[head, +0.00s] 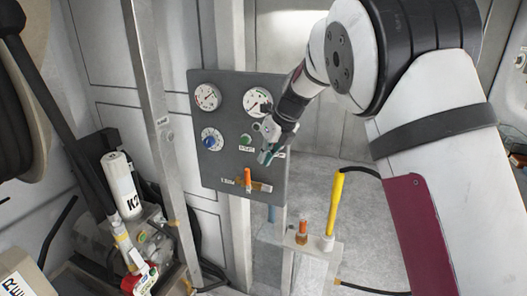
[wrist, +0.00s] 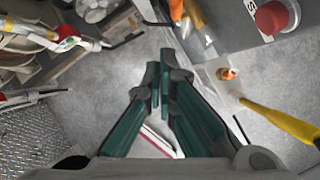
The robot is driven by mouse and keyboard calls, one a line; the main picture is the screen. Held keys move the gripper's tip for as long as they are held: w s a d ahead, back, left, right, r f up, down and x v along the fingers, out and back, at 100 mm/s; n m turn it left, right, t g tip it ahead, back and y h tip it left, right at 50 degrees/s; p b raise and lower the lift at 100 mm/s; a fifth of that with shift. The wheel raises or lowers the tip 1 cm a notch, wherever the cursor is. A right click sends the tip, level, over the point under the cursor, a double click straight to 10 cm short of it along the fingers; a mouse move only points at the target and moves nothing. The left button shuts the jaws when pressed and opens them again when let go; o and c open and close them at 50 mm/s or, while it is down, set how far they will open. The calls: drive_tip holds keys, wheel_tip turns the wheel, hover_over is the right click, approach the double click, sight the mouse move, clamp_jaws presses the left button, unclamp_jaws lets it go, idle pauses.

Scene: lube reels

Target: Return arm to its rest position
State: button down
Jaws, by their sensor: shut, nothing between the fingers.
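My gripper (head: 267,153) is raised in front of the grey control panel (head: 215,165) in the head view, near its right side. In the wrist view my gripper (wrist: 158,88) has its green fingers together with nothing between them. My white arm (head: 400,130) reaches in from the right and bends down toward the panel. The picture does not show whether the fingers touch the panel.
The panel carries gauges (head: 207,97), a blue knob (head: 212,139) and an orange-handled lever (head: 248,178). A white K2 cylinder (head: 121,185) stands left. Bare floor lies behind the handle.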

drive_tip(key=s+d+r+n, duration=0.6)
drive_tip(key=s, duration=0.3)
drive_tip(key=s+d+r+n, duration=0.6)
drive_tip(key=s+n, duration=0.1)
drive_tip(key=s, duration=0.3)
drive_tip(key=s+d+f+n+h, duration=0.1)
drive_tip(key=s+d+n, duration=0.2)
drive_tip(key=s+n, duration=0.2)
drive_tip(key=s+d+f+n+t+h, duration=0.1)
drive_tip(key=s+n, duration=0.4)
drive_tip(key=s, duration=0.5)
drive_tip(key=s+d+f+n+h, duration=0.2)
drive_tip(key=s+d+n, duration=0.3)
drive_tip(key=s, duration=0.3)
drive_tip(key=shift+s+f+t, duration=0.15)
drive_tip(key=shift+f+t, duration=0.15)
